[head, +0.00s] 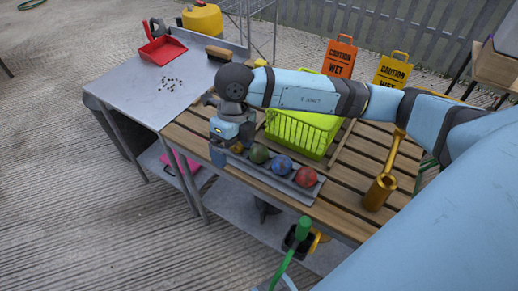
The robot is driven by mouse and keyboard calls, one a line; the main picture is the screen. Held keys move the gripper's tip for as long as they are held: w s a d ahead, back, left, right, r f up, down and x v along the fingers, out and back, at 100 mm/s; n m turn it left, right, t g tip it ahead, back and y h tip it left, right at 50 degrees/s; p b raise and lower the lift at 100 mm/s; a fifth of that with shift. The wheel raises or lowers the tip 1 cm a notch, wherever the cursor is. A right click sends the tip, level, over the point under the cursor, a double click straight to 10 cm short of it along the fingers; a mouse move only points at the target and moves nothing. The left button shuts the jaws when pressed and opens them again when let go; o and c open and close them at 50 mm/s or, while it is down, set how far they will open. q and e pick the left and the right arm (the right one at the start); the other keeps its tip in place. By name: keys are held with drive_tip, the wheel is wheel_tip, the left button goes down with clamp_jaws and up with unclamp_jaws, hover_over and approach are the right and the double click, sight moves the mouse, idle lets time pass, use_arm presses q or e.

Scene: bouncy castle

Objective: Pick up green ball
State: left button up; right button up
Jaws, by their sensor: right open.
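The green ball (259,153) sits in a long grey tray (262,176) along the front edge of a slatted wooden table. It is in a row with a blue ball (281,165) and a red ball (305,177) to its right, and a yellowish ball (238,147) to its left. My right gripper (230,150) points down at the tray's left end, just left of the green ball. It is open. It partly hides the yellowish ball, and I cannot tell whether a finger touches it. My left gripper is out of view.
A lime-green basket (300,132) stands close behind the balls. A golden mallet-like object (380,190) lies to the right. A metal table (135,90) with a red dustpan (162,50) adjoins at left. Caution signs (340,58) stand behind. A green handle (303,228) rises in front.

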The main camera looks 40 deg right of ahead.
sight(258, 149)
drive_tip(key=w+d+r+m+t+h+b, duration=0.1)
drive_tip(key=w+d+t+h, duration=0.2)
drive_tip(key=d, duration=0.4)
drive_tip(key=shift+g+h, duration=0.5)
drive_tip(key=shift+g, duration=0.2)
drive_tip(key=f, duration=0.2)
drive_tip(key=d+f, duration=0.1)
drive_tip(key=f, duration=0.2)
drive_tip(key=d+f, duration=0.1)
drive_tip(key=f, duration=0.1)
drive_tip(key=shift+w+f+b, duration=0.2)
drive_tip(key=shift+w+b, duration=0.05)
drive_tip(key=shift+b, duration=0.15)
drive_tip(key=shift+s+d+f, duration=0.1)
drive_tip(key=shift+d+f, duration=0.1)
drive_tip(key=shift+f, duration=1.25)
drive_tip(key=shift+d+f, duration=0.2)
drive_tip(key=shift+f, duration=1.2)
drive_tip(key=c, duration=1)
